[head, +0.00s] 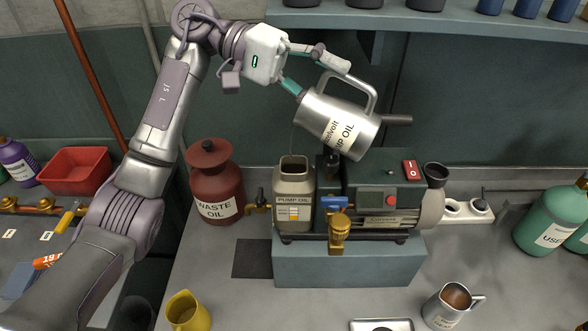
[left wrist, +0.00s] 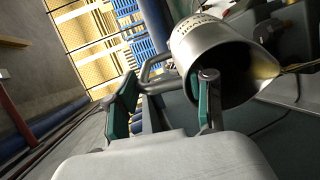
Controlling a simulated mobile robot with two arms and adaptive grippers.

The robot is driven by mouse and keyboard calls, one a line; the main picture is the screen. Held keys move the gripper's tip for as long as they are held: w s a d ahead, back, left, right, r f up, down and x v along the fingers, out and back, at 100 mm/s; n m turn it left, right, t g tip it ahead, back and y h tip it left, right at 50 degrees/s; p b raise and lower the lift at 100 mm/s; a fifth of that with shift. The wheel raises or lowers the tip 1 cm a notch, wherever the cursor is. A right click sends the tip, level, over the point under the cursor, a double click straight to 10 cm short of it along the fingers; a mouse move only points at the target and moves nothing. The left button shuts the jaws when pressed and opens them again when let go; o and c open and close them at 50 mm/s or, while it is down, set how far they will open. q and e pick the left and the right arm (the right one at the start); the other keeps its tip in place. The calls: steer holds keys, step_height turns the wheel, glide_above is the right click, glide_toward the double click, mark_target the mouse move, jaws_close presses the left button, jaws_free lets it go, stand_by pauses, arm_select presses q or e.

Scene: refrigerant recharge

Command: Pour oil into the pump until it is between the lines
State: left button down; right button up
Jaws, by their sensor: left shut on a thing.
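My left gripper (head: 300,80) is shut on the metal pump oil jug (head: 338,118) and holds it tilted in the air above the pump. The jug's open mouth shows in the left wrist view (left wrist: 232,72), with amber liquid at its lip. A faint thin line drops from the lip in the head view, apparently a stream. Below is the pump (head: 380,195), with a beige, open-topped container labelled pump oil (head: 293,190) at its left end. The small window on that container has lines, but its oil level is too small to read. My right gripper is not in view.
A red waste oil can (head: 214,185) stands left of the pump. A yellow jug (head: 187,312), a small metal jug with brown liquid (head: 450,305) and a tray (head: 382,324) are at the front. Green cylinders (head: 548,220) stand right. A shelf (head: 420,20) hangs above.

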mark_target(343, 106)
arm_select(q)
steer(key=shift+s+r, duration=0.1)
steer(key=shift+s+d, duration=0.15)
steer(key=shift+d, duration=0.1)
steer(key=shift+s+d+b, duration=0.1)
steer(key=shift+d+b, duration=0.1)
steer(key=shift+b, duration=0.1)
steer(key=shift+a+f+h+b, duration=0.35)
steer(key=shift+h+b, duration=0.35)
steer(key=shift+b, duration=0.55)
stand_by(1.5)
steer(key=shift+r, duration=0.15)
steer(key=d+r+y+p, duration=0.1)
steer(key=p, duration=0.3)
steer(key=d+r+y+p, duration=0.1)
steer(key=p, duration=0.3)
steer(key=shift+s+d+r+t+y+p, duration=0.1)
steer(key=shift+s+r+t+y+p, duration=0.05)
steer(key=shift+s+t+y+p, duration=0.2)
steer(key=shift+s+d+f, duration=0.1)
steer(key=shift+f, duration=0.45)
